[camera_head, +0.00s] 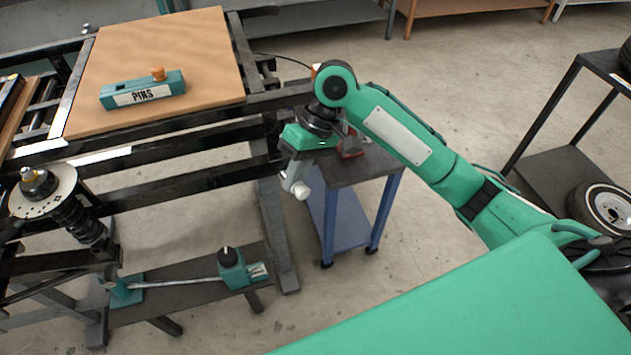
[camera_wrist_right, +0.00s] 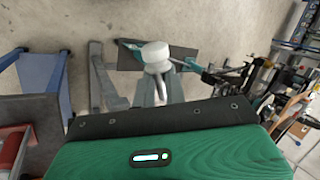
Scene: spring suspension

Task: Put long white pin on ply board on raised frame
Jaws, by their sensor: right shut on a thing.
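The ply board (camera_head: 195,50) lies flat on the dark raised frame (camera_head: 200,137) at the upper left of the head view. My right gripper (camera_head: 300,163) is off the frame's right end, right of and below the board in the picture. It is shut on the long white pin (camera_head: 297,184), which hangs below it, clear of the board. The pin's round white head also shows in the wrist view (camera_wrist_right: 156,53). The gripper's jaws hide part of the pin. My left gripper is not in view.
A teal box marked PINS (camera_head: 143,92) with an orange knob sits on the board. A spring strut (camera_head: 75,212) stands at the frame's left. A low bench (camera_head: 190,300) holds teal fixtures. A blue-legged cart (camera_head: 345,215) stands behind my right gripper. The board's right side is bare.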

